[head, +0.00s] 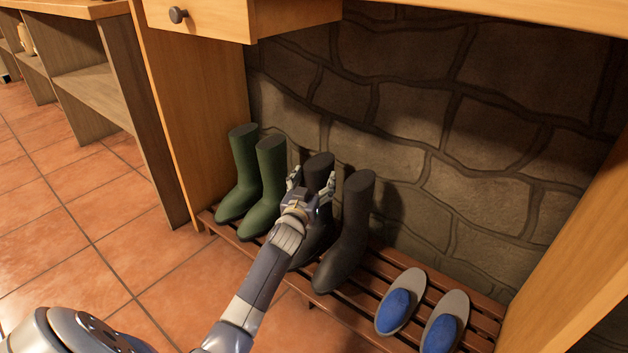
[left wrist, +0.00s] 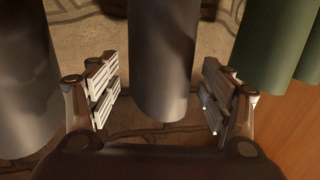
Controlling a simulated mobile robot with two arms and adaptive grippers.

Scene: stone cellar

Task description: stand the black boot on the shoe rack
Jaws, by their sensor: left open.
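Two black boots stand upright side by side on the brown slatted shoe rack (head: 385,262). My left gripper (head: 311,182) is open at the shaft of the left black boot (head: 319,165), with one finger on each side. In the left wrist view this boot's shaft (left wrist: 163,60) stands between the open fingers, with a gap visible at each side. The gripper and my arm hide part of this boot in the head view. The right black boot (head: 352,228) stands close beside it; in the left wrist view it shows at the left edge (left wrist: 22,80). My right gripper is out of view.
Green boots (head: 268,185) stand left of the black ones, close to the gripper. Grey-and-blue slippers (head: 400,302) lie on the rack's right part. A stone wall (head: 420,130) is behind, wooden side panels at both ends, and a drawer (head: 215,18) above.

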